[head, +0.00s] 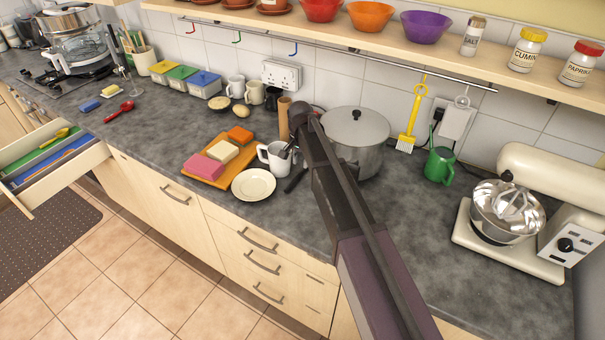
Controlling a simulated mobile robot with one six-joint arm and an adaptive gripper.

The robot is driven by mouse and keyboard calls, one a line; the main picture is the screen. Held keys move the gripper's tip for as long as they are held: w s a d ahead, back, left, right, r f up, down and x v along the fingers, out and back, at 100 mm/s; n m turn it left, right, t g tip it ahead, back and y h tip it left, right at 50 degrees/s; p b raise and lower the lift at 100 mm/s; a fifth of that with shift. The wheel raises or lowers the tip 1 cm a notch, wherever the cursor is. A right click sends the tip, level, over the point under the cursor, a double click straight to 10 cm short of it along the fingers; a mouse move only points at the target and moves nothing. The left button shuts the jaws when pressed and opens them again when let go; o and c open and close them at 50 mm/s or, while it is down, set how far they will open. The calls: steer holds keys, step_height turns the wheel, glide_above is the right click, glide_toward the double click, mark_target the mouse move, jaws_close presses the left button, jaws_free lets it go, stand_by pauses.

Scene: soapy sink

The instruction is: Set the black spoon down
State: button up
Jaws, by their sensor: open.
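A short black shape (296,181), which looks like the black spoon, lies on the grey counter just right of a white mug (272,160). It is small and partly beside my arm, so its full outline is unclear. My gripper (289,150) is at the end of my arm, low over the counter at the mug's right side. It is open. The fingers are small and dark here, and I cannot tell whether they touch the black shape or the mug.
A cream plate (254,184) and an orange board (193,172) with coloured blocks are left of the mug. A lidded steel pot (356,135) stands behind my arm. A green watering can (439,165) and a mixer (520,215) are at right. Bare counter lies in front of them.

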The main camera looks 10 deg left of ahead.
mark_target(299, 174)
steer(key=shift+f, duration=0.1)
steer(key=f+b, duration=0.2)
steer(key=b, duration=0.1)
steer(key=shift+s+a+f, duration=0.1)
steer(key=shift+s+f, duration=0.15)
steer(key=shift+f, duration=0.15)
steer(key=shift+f+b, duration=1.1)
steer(key=shift+b, duration=0.05)
jaws_close()
